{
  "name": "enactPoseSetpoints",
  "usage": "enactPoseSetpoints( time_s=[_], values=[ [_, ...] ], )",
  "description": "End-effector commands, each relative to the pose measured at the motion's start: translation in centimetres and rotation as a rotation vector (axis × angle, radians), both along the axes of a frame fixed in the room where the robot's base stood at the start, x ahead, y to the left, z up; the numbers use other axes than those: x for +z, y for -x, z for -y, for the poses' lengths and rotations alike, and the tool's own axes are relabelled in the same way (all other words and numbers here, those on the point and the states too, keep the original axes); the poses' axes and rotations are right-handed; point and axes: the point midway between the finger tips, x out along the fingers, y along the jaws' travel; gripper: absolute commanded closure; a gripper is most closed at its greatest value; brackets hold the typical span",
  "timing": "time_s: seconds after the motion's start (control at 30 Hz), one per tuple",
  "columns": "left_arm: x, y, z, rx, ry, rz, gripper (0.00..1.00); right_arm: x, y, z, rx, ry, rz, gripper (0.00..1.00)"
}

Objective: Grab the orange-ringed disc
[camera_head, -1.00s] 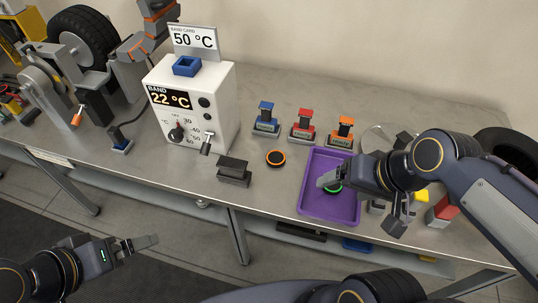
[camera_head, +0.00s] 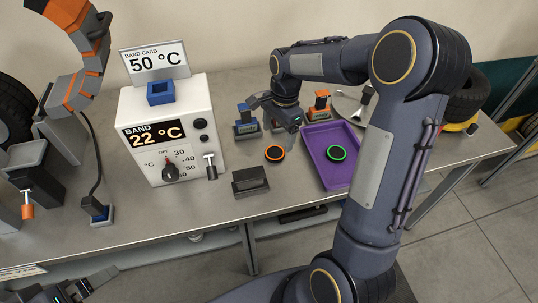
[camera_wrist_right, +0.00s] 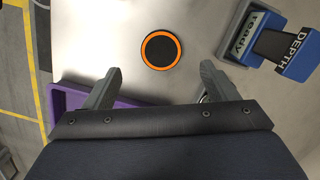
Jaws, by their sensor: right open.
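The orange-ringed disc (camera_head: 275,153) is a black puck with an orange rim, lying flat on the metal table left of the purple tray (camera_head: 318,171). It also shows in the right wrist view (camera_wrist_right: 161,50), just beyond the fingertips and between their lines. My right gripper (camera_head: 281,128) is above and behind the disc, apart from it; in the wrist view its two fingers (camera_wrist_right: 158,82) are spread and empty. My left gripper (camera_head: 95,289) is only partly in view at the bottom left.
A white band heater box (camera_head: 175,130) stands left of the disc, with a dark block (camera_head: 250,181) in front. A blue gauge stand (camera_head: 246,122) and an orange one (camera_head: 319,105) stand behind. The wrist view shows the blue "DEPTH" stand (camera_wrist_right: 272,42) right of the disc.

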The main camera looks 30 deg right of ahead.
Motion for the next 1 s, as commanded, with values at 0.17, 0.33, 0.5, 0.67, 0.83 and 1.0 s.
enactPoseSetpoints(
  time_s=[0.17,0.33,0.5,0.67,0.83,1.0],
  values=[
    [0.0,0.0,0.0,0.0,0.0,0.0,0.0,-2.1,0.1,-0.2,0.001,-0.002,-0.003,0.2],
    [0.3,0.0,0.0,0.0,0.0,0.0,0.0,-4.7,0.0,-0.4,0.002,-0.002,-0.005,0.2],
    [0.2,0.0,0.0,0.0,0.0,0.0,0.0,-6.4,-0.1,-0.6,0.003,-0.002,-0.001,0.2],
    [0.2,0.0,0.0,0.0,0.0,0.0,0.0,-6.6,-0.1,-0.7,0.003,-0.001,0.002,0.2],
    [0.2,0.0,0.0,0.0,0.0,0.0,0.0,-6.6,-0.1,-0.7,0.003,-0.001,0.001,0.31],
    [0.2,0.0,0.0,0.0,0.0,0.0,0.0,-6.5,-0.1,-0.7,0.003,-0.001,0.001,0.53]
  ],
)
